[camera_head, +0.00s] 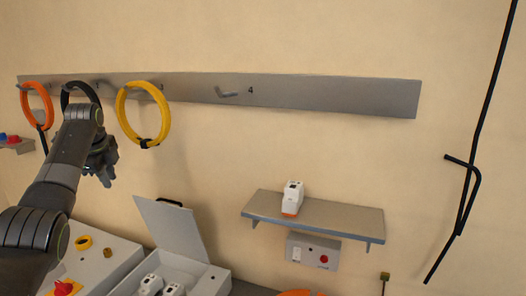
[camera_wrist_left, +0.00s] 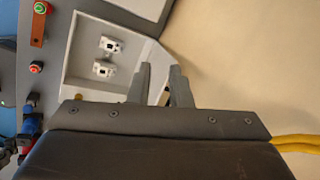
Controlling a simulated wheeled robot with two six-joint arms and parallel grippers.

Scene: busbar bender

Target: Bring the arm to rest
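My left arm reaches in from the left in the head view. My left gripper (camera_head: 106,178) hangs in front of the wall, below the black coil and left of the yellow coil. In the left wrist view the two fingers (camera_wrist_left: 160,68) stand apart with a gap and nothing between them, so it is open and empty. Beyond the fingers is an open grey box (camera_wrist_left: 82,62) with two white devices (camera_wrist_left: 106,57) in it. My right gripper shows in neither view.
A wall rail (camera_head: 310,94) bears an orange coil (camera_head: 37,88), a black coil (camera_head: 66,88), a yellow coil (camera_head: 121,97) and an empty hook 4. A shelf (camera_head: 340,222) holds a white-orange device (camera_head: 292,196). The box lid (camera_head: 172,228) stands open. A black cable hangs at right.

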